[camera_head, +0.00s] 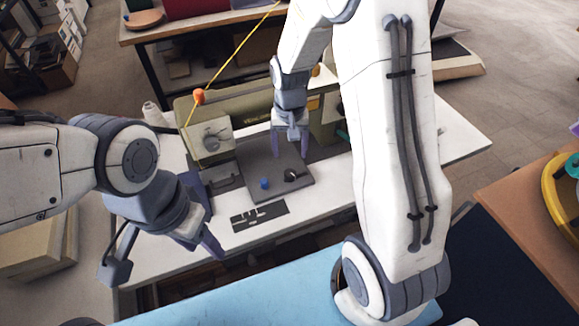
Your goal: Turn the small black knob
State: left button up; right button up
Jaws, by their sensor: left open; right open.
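The small black knob (291,175) sits on a dark grey plate (255,158) on a white table, part of a sewing machine's bed. A blue knob (264,183) stands just left of it. My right gripper (290,152) is open and empty, pointing down above the plate, a little behind the black knob in the picture and apart from it. My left gripper (211,236) is open and empty at the table's left front, well away from the knob.
An olive sewing machine (255,108) stands behind the plate. An orange spool (198,96) with yellow thread is at its upper left. A black-and-white card (259,216) lies in front. A blue surface (250,295) is nearest me. The table's right end (455,140) is clear.

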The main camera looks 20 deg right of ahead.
aim_at(290, 173)
notch_tip(290, 173, down, 8)
jog(key=shift+s+f, duration=0.1)
jog(key=shift+f, duration=0.15)
grip_shut()
